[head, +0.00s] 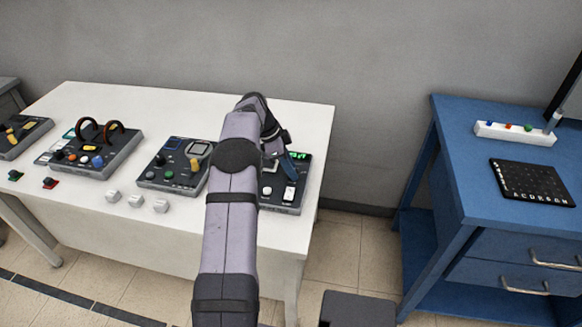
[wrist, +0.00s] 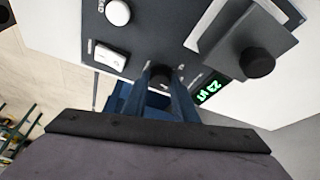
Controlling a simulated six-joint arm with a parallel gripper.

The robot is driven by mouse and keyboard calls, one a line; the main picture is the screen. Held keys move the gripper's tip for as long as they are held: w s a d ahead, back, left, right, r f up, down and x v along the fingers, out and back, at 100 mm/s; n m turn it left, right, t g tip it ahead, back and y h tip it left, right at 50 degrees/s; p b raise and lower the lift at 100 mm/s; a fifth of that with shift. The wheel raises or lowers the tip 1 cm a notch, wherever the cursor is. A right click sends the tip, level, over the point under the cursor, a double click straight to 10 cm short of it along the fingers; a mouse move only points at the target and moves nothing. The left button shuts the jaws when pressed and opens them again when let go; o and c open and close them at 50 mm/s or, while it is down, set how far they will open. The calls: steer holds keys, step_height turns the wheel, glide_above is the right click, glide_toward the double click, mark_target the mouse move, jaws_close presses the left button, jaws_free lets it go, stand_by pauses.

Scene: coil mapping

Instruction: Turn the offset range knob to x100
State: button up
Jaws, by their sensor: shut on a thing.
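In the wrist view, my gripper (wrist: 161,78) has its two blue fingers on either side of a small dark knob (wrist: 160,71) on a dark grey control unit (wrist: 150,30). It is shut on this knob. The knob's label and pointer are hidden or too small to read, so its setting cannot be told. In the head view, the same unit (head: 283,207) is at the right end of the white table, partly behind my arm. My gripper (head: 288,168) is over its upper part, and the held knob is hidden there.
The unit has a green lit display (wrist: 209,91), a white round knob (wrist: 117,12) and a white rocker-like part (wrist: 110,57). A raised block with a black knob (wrist: 258,62) stands close by. Other units stand left on the white table (head: 185,225). A blue bench (head: 450,107) stands right.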

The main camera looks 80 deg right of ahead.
steer(key=shift+d+m+y+p, duration=0.1)
steer(key=shift+m+y+p, duration=0.4)
steer(key=shift+m, duration=0.4)
steer(key=o, duration=1)
steer(key=shift+o, duration=0.2)
steer(key=shift+r, duration=0.1)
steer(key=shift+w+r, duration=0.35)
steer(key=shift+r, duration=0.3)
steer(key=shift+p+v, duration=0.35)
steer(key=shift+v, duration=2.55)
